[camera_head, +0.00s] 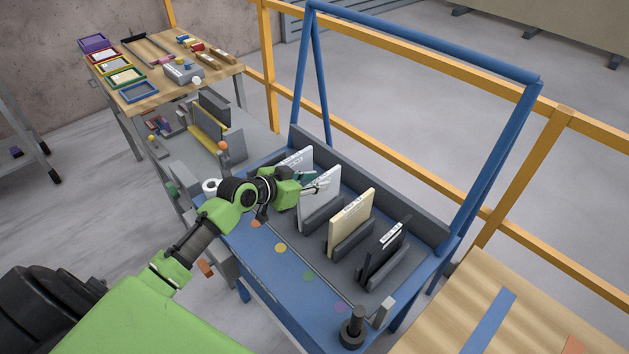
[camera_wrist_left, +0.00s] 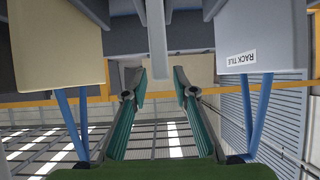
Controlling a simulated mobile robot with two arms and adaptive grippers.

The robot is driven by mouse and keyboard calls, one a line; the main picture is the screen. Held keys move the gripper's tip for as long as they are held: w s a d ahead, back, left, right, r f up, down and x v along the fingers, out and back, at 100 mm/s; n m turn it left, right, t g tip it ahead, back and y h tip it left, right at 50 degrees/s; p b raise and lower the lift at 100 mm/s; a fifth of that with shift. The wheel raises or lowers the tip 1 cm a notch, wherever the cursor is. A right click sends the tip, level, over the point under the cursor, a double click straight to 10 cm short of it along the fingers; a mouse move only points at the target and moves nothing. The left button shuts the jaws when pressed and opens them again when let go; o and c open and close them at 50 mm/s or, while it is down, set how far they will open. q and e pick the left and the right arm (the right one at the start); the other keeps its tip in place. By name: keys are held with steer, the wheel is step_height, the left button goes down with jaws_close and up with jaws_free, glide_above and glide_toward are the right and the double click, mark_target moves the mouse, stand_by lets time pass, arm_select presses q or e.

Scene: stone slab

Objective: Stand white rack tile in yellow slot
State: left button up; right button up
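A blue rack (camera_head: 318,305) holds upright tiles between dark dividers. A white tile (camera_head: 320,205) stands in the slot that seems in line with the yellow dot (camera_head: 280,248). My left gripper (camera_head: 315,184) is at its top edge. In the left wrist view a thin pale edge, apparently this tile's (camera_wrist_left: 157,40), reaches between the open fingertips (camera_wrist_left: 160,85), with gaps on both sides. Another white tile (camera_head: 299,158) stands to the left; a white one labelled RACK TILE shows in the wrist view (camera_wrist_left: 250,30). The tile's lower edge is partly hidden. My right gripper is not in view.
A cream tile (camera_head: 352,220) and a black tile (camera_head: 385,245) stand to the right in the rack. A blue frame (camera_head: 430,50) rises behind it. A wooden table with coloured frames (camera_head: 125,77) is at the back left. A wooden top (camera_head: 480,315) lies front right.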

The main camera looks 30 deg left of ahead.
arm_select(q)
steer(key=shift+s+r, duration=0.1)
steer(key=shift+r, duration=0.05)
steer(key=shift+s+a+r, duration=0.1)
steer(key=shift+s+a, duration=0.1)
steer(key=shift+s, duration=0.1)
steer(key=b+v, duration=0.2)
steer(key=v, duration=0.9)
steer(key=shift+d, duration=0.15)
